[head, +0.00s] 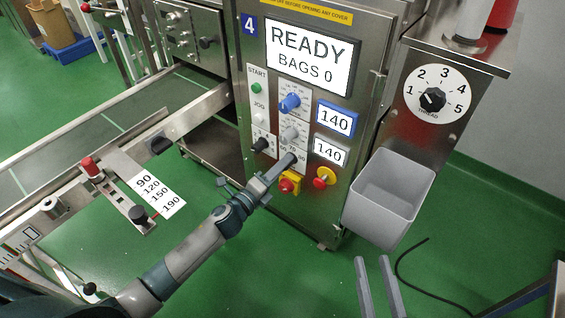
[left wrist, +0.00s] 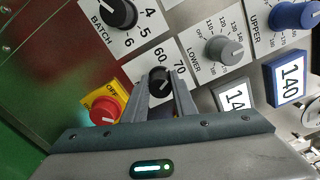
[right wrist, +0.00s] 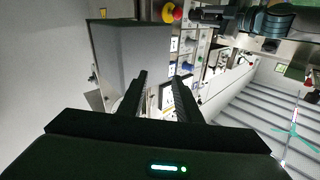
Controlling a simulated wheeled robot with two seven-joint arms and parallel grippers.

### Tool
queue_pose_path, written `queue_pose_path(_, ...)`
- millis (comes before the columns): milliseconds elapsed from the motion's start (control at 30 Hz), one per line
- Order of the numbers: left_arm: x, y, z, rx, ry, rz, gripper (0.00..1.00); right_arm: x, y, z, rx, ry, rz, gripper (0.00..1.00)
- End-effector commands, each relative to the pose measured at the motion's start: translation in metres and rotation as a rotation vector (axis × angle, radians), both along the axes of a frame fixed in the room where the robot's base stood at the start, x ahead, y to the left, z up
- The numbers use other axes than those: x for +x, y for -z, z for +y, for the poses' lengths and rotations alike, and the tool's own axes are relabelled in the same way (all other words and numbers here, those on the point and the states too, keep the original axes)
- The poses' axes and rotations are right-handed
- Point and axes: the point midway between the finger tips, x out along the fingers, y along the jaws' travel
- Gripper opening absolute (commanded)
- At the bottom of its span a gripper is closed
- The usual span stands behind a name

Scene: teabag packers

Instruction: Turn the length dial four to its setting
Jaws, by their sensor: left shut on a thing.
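The black length dial (left wrist: 160,79) is on the steel front panel of machine four, on a white scale with 60 and 70 visible. My left gripper (head: 290,160) reaches the panel from the lower left and is shut on this dial, one finger on each side of it in the left wrist view. The fingers hide most of the dial and its pointer, so its exact setting cannot be read. My right gripper (head: 373,259) is open and empty, low in front of the machine; its two spread fingers also show in the right wrist view (right wrist: 163,80).
Close to the dial are a red stop knob (left wrist: 104,110), the grey lower dial (left wrist: 222,49), the blue upper dial (head: 290,103) and the black batch dial (left wrist: 118,12). The screen (head: 310,58) reads READY, BAGS 0. A grey bin (head: 392,198) hangs at the right.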

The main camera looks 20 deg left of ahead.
Motion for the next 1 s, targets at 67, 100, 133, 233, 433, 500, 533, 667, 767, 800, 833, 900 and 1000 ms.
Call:
queue_pose_path(67,0.0,-0.001,0.0,-0.071,-0.002,0.028,0.03,0.002,0.011,-0.003,-0.025,0.0,0.077,0.31)
queue_pose_path(100,0.0,-0.002,0.0,-0.107,-0.002,0.04,0.03,0.002,0.019,-0.005,-0.038,-0.001,0.119,0.31)
queue_pose_path(133,0.0,-0.001,0.0,-0.134,-0.002,0.051,0.03,0.002,0.025,-0.006,-0.049,-0.002,0.15,0.31)
queue_pose_path(233,0.0,-0.001,0.001,-0.221,-0.002,0.083,0.03,0.0,0.045,-0.011,-0.081,-0.004,0.258,0.31)
queue_pose_path(433,0.0,-0.001,0.001,-0.385,-0.001,0.141,0.03,-0.012,0.082,-0.022,-0.142,-0.008,0.469,0.31)
queue_pose_path(500,0.0,0.0,0.001,-0.433,-0.003,0.16,0.03,-0.018,0.093,-0.026,-0.159,-0.009,0.533,0.31)
queue_pose_path(533,0.0,0.0,0.001,-0.451,-0.003,0.166,0.03,-0.021,0.097,-0.028,-0.164,-0.009,0.558,0.31)
queue_pose_path(667,0.0,0.001,0.0,-0.518,-0.001,0.19,0.03,-0.031,0.111,-0.034,-0.188,-0.011,0.65,0.31)
queue_pose_path(767,0.0,0.002,0.0,-0.555,-0.002,0.204,0.03,-0.037,0.119,-0.037,-0.2,-0.012,0.698,0.31)
queue_pose_path(800,0.0,0.002,0.001,-0.565,-0.002,0.208,0.03,-0.039,0.121,-0.038,-0.203,-0.013,0.712,0.31)
queue_pose_path(833,0.0,0.002,0.001,-0.571,-0.002,0.21,0.03,-0.04,0.122,-0.039,-0.205,-0.013,0.721,0.31)
queue_pose_path(900,0.0,0.003,0.001,-0.581,-0.002,0.214,0.03,-0.042,0.124,-0.04,-0.209,-0.014,0.737,0.31)
queue_pose_path(1000,0.0,0.003,0.001,-0.59,-0.001,0.216,0.03,-0.044,0.126,-0.041,-0.21,-0.015,0.747,0.31)
